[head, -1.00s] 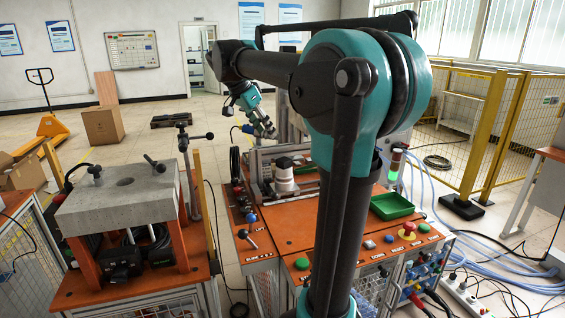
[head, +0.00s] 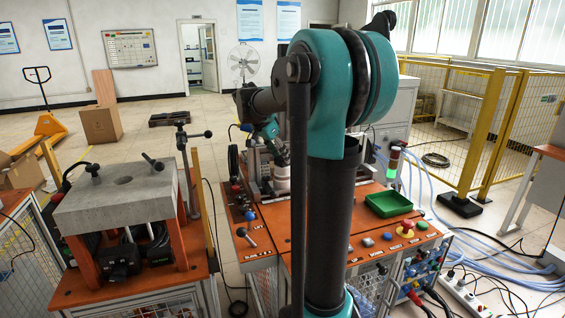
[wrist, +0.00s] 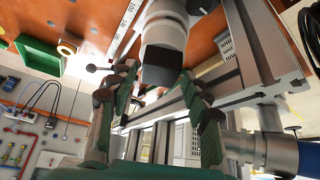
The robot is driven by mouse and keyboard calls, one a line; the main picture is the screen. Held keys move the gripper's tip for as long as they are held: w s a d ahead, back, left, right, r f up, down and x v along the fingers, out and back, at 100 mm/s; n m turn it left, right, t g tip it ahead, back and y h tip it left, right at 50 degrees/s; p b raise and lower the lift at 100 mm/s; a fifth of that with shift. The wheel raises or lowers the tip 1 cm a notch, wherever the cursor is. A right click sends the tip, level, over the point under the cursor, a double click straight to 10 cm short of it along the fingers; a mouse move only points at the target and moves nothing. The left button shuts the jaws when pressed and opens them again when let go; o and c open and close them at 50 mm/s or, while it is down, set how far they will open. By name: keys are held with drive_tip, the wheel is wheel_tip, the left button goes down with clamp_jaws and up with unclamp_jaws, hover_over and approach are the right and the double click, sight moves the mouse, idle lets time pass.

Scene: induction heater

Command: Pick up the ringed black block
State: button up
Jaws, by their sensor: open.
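A black block (wrist: 162,62) sits at the end of a pale grey-white cylinder (wrist: 166,25) in the wrist view. My gripper (wrist: 156,79) is open, with one finger on each side of the block in that view. I cannot tell whether either finger touches it. In the head view, my gripper (head: 281,156) is just above the white cylinder (head: 282,178) on the orange bench. The block is hidden there behind the gripper.
Metal frame rails (wrist: 255,50) stand close beside the cylinder. A green tray (head: 389,204) and a red push button (head: 407,224) are on the orange bench (head: 370,248). A grey slab on a stand (head: 120,197) is at the left.

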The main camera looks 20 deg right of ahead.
drive_tip(key=shift+d+f, duration=0.2)
drive_tip(key=shift+f, duration=0.2)
clamp_jaws()
drive_tip(key=shift+r, duration=0.15)
